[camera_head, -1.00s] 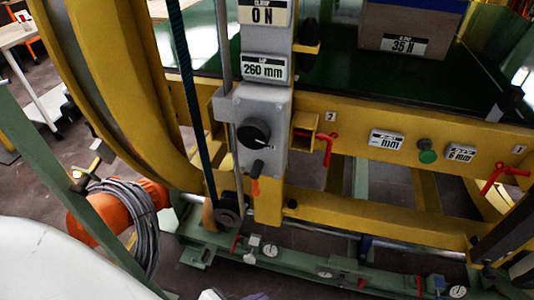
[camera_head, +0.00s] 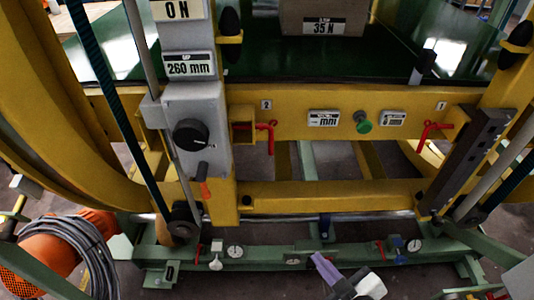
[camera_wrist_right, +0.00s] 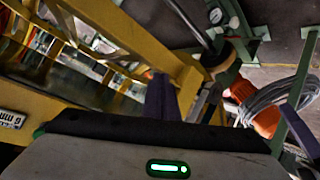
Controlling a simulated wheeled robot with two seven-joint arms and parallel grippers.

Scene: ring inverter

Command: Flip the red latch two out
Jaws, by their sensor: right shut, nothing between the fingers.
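The red latch under the label "2" (camera_head: 267,129) sits on the yellow crossbar, just right of the grey control box. Its bar points right and its end bends downward. A second red latch (camera_head: 431,132) is under the label "1" farther right. My right gripper (camera_head: 322,264) is at the bottom of the head view, well below the crossbar and apart from both latches. Its purple fingers are shut and empty. In the right wrist view the purple fingers (camera_wrist_right: 160,97) stand up close together, with yellow frame beams behind them. My left gripper is not in view.
The yellow crossbar (camera_head: 300,123) also carries a green button (camera_head: 362,122). The grey control box (camera_head: 195,125) has a black knob and an orange-tipped lever. A lower yellow beam (camera_head: 300,194) and a green base rail with gauges lie below. An orange cable reel (camera_head: 60,255) stands at left.

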